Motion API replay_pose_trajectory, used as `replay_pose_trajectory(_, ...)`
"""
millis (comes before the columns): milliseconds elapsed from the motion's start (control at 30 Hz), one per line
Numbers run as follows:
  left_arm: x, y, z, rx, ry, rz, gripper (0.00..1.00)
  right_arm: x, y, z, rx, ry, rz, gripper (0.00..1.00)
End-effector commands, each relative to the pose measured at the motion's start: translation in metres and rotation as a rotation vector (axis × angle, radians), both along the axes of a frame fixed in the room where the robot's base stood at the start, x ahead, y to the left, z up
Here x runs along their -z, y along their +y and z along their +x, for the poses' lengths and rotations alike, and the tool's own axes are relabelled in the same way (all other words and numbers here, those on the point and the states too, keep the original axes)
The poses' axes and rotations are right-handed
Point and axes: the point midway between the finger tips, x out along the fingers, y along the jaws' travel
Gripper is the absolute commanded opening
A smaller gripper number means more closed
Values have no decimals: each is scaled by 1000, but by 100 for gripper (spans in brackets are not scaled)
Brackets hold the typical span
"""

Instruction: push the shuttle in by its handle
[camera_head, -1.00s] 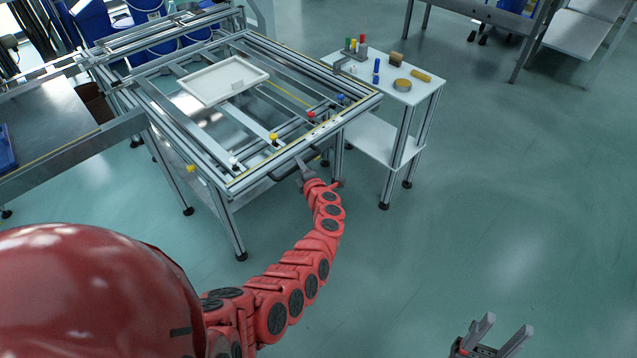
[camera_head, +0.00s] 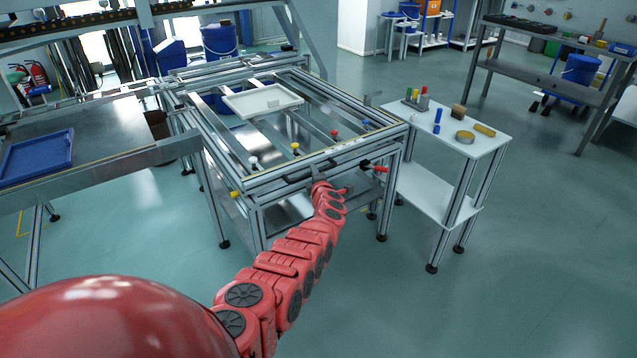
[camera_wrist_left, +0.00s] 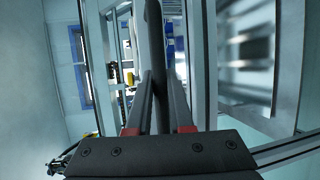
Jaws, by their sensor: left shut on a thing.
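The shuttle's handle is a dark bar (camera_head: 295,181) along the near side of the metal panel fixture, close under its front rail (camera_head: 300,161). My left gripper (camera_head: 318,176) reaches it from the front, near the middle of that side. In the left wrist view the gripper's two fingers (camera_wrist_left: 160,85) are shut on the dark handle bar (camera_wrist_left: 153,35), which runs upright in the picture. A white tray (camera_head: 236,108) sits towards the far end of the fixture. I cannot clearly tell the shuttle's own edges from the fixture's rails. My right gripper is out of view.
White, yellow, red and blue knobs stand along the fixture's front, the yellow one (camera_head: 295,148) among them. A red-tipped part (camera_head: 381,169) sticks out at the front right corner. A white side table (camera_head: 468,152) with small parts stands close on the right. The floor in front is open.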

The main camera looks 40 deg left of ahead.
Motion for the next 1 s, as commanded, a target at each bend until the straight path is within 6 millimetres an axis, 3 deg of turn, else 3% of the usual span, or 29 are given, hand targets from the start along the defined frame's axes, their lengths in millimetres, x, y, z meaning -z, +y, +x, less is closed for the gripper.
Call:
replay_pose_trajectory(400, -4, 6, 0, -5, -4, 4, 0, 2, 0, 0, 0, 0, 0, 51)
replay_pose_trajectory(433, -4, 6, 0, -5, -5, 5, 22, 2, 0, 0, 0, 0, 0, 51)
replay_pose_trajectory(600, -3, 5, 0, -4, -3, 3, 50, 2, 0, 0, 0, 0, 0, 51)
replay_pose_trajectory(1000, -3, 2, 0, -1, -1, 2, 50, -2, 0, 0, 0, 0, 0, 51)
